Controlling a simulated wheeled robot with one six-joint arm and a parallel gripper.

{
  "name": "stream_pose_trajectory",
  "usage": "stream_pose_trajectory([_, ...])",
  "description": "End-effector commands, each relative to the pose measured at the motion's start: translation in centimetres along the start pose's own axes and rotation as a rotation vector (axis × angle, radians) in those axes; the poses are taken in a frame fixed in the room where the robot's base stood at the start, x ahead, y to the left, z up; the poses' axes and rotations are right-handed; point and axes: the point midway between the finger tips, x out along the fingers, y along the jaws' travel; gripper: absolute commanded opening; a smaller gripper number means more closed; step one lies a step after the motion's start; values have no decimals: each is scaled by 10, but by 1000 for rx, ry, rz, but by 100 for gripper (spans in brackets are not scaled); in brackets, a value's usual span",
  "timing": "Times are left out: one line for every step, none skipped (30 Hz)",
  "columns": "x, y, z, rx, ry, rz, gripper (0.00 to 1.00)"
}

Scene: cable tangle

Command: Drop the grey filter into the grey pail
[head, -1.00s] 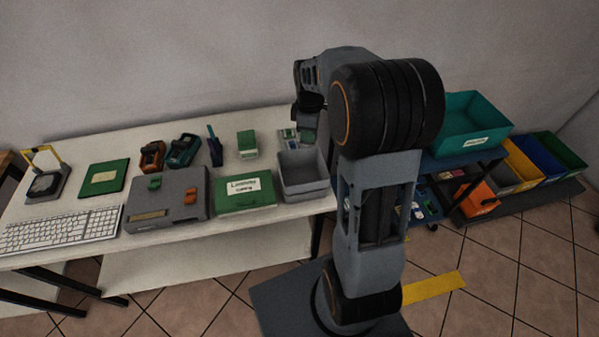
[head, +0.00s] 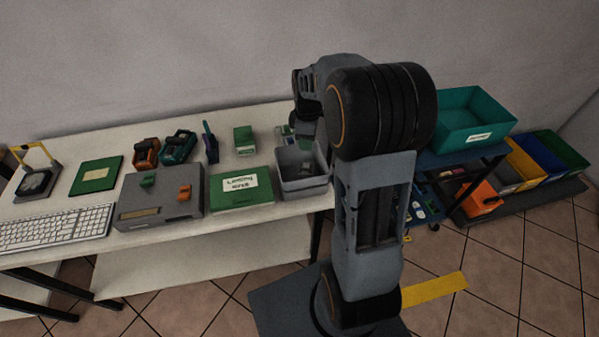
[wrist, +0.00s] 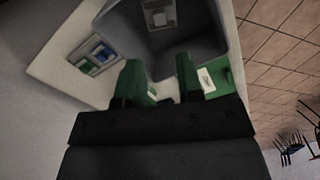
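The grey pail (head: 301,184) is an open-topped box at the right end of the white table. It also fills the top middle of the wrist view (wrist: 205,32). A small grey block with a pale label, which looks like the grey filter (wrist: 158,13), lies inside the pail in the wrist view. My gripper (wrist: 158,62) has its two green-tipped fingers spread, with nothing between them, at the pail's near side and apart from the block. In the head view my arm hides most of the gripper.
Left of the pail are a green labelled box (head: 241,190) and a grey case (head: 160,199). Small green and blue parts (wrist: 95,52) lie beside the pail. A teal bin (head: 470,122) stands on a blue cart at the right. A keyboard (head: 55,227) lies at far left.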

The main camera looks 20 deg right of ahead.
Motion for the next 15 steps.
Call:
stream_pose_trajectory([0, 0, 0, 0, 0, 0, 39])
stream_pose_trajectory([0, 0, 0, 0, 0, 0, 42])
stream_pose_trajectory([0, 0, 0, 0, 0, 0, 45])
stream_pose_trajectory([0, 0, 0, 0, 0, 0, 48])
stream_pose_trajectory([0, 0, 0, 0, 0, 0, 48])
stream_pose_trajectory([0, 0, 0, 0, 0, 0, 48])
stream_pose_trajectory([0, 0, 0, 0, 0, 0, 48])
stream_pose_trajectory([0, 0, 0, 0, 0, 0, 48])
stream_pose_trajectory([0, 0, 0, 0, 0, 0, 48])
stream_pose_trajectory([0, 0, 0, 0, 0, 0, 48])
stream_pose_trajectory([0, 0, 0, 0, 0, 0, 48])
stream_pose_trajectory([-2, 0, 0, 0, 0, 1, 48])
stream_pose_trajectory([-3, 0, 0, 0, 0, 1, 48])
stream_pose_trajectory([-6, 0, 0, 0, 0, 1, 48])
stream_pose_trajectory([-10, 0, 0, 0, 1, 2, 48])
